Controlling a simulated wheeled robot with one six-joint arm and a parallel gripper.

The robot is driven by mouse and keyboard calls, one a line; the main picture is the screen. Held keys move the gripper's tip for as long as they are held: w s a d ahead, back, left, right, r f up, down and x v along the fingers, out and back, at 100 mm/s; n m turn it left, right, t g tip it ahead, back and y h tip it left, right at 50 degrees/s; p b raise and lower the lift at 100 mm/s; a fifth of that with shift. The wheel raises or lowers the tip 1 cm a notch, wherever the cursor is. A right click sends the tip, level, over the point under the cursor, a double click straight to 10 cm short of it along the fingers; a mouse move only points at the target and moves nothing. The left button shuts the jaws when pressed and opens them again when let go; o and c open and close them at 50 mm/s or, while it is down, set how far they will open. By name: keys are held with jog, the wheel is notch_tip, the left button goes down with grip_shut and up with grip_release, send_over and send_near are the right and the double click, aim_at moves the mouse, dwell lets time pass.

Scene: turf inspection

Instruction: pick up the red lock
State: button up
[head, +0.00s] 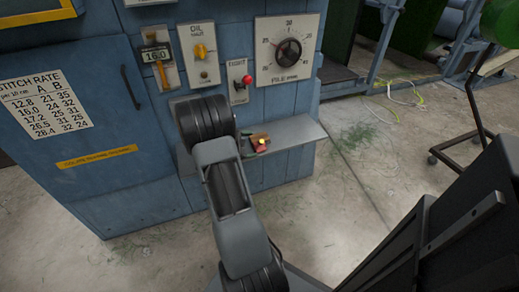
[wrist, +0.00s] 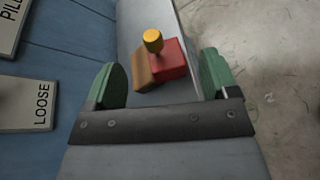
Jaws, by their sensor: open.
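The red lock (wrist: 172,62) is a small red block on a grey shelf (wrist: 138,15). A tan, wood-coloured piece (wrist: 145,72) sits against its left side, and a yellow round knob (wrist: 153,40) stands up by them. In the head view the red lock (head: 264,149) shows on the shelf beside my arm. My gripper (wrist: 162,78) is open, with a green-padded finger on each side of the lock in the wrist view. Gaps show on both sides, and neither finger appears to touch it. In the head view my arm hides most of the gripper.
The shelf (head: 300,133) juts from a blue machine panel (head: 110,180) with dials, a red-knobbed switch (head: 246,80) and labels. Its right part is bare. Concrete floor lies beyond the shelf edge. A dark wheeled stand (head: 478,135) is at the right.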

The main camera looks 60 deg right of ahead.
aim_at(259, 144)
jog(key=shift+b+x, duration=0.9)
jog(key=shift+x, duration=1.85)
jog(key=c, duration=1.2)
